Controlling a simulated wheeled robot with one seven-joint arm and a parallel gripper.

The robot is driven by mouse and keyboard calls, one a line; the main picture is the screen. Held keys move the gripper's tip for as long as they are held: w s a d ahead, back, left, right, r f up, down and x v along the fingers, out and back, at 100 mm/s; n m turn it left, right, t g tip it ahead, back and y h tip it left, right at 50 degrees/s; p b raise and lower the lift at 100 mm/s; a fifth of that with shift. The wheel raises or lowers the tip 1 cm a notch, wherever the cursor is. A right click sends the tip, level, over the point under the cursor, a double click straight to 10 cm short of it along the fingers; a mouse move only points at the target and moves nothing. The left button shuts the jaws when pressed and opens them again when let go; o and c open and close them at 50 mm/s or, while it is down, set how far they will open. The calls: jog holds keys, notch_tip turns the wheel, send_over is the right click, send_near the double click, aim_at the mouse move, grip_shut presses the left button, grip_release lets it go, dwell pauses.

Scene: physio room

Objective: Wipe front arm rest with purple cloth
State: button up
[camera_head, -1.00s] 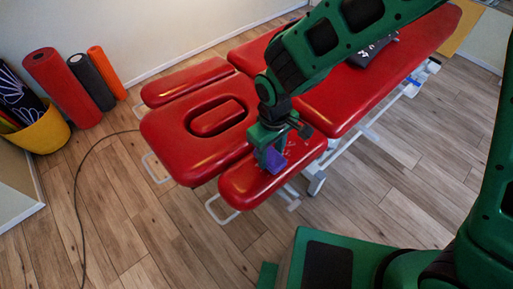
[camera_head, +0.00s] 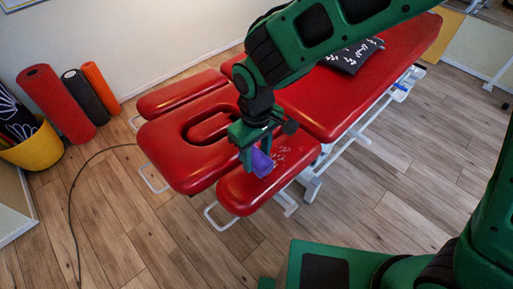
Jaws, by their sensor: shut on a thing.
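The front arm rest (camera_head: 238,196) is a red padded cushion on the near side of the treatment table's head end. My gripper (camera_head: 256,166) points down over its middle and is shut on the purple cloth (camera_head: 262,163). The cloth is at the arm rest's top surface; it looks to be touching, though the contact is partly hidden by the fingers. Pale marks (camera_head: 292,152) show on the red surface just right of the cloth.
The face cradle (camera_head: 180,160) with its hole lies directly behind the arm rest, and the far arm rest (camera_head: 180,92) beyond it. A dark patterned cloth (camera_head: 352,55) lies on the main table. Rolls (camera_head: 55,105) and a yellow basket (camera_head: 35,150) stand left. A cable (camera_head: 72,200) crosses the floor.

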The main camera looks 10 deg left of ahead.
jog(key=shift+r, duration=1.3)
